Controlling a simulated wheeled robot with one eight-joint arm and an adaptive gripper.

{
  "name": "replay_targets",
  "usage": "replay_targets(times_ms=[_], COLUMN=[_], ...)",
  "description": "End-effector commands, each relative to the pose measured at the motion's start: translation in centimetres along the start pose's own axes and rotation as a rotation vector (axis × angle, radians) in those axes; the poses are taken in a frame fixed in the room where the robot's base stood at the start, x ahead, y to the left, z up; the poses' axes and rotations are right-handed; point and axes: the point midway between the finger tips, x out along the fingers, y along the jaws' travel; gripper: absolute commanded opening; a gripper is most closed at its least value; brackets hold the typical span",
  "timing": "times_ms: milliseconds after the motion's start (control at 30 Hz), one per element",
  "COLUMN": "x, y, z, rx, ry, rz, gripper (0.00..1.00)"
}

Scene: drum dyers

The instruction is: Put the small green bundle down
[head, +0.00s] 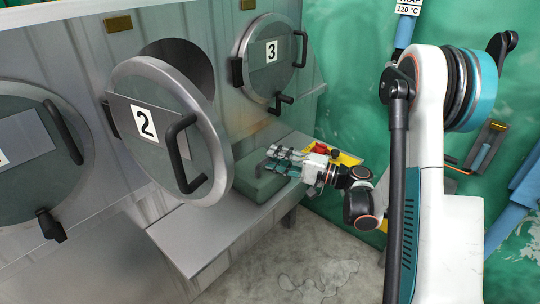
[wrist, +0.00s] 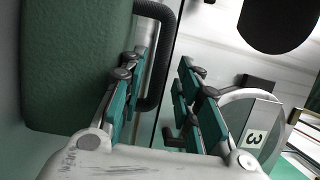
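A green bundle (head: 256,184), block-like with rounded edges, sits on the grey bench (head: 192,240) behind the open door marked 2. The door hides part of its left side. My gripper (head: 272,160) is at the bundle's upper right side in the head view, its fingers pointing left. In the wrist view the bundle (wrist: 72,65) fills the left side, beside the left finger and not between the fingers. My gripper (wrist: 158,75) is open there, with an empty gap between its fingers. Whether a finger touches the bundle I cannot tell.
The open door 2 (head: 152,160), with a black handle, juts out close to my gripper. Its dark drum opening (head: 188,62) is behind it. Door 3 (head: 268,62) is shut. A yellow item (head: 346,159) lies behind my wrist. The floor before the bench is clear.

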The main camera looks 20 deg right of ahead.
Motion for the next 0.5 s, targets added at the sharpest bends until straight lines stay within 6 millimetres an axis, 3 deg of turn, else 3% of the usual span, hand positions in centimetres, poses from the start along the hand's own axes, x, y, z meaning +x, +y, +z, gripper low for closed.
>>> replay_targets(times_ms=[300,500], x=[-6.6,-8.9], y=[-0.2,-0.1], z=[-0.2,-0.1], rx=[0.0,0.0], ry=[0.005,0.003], rz=[0.0,0.0], gripper=[0.32,0.32])
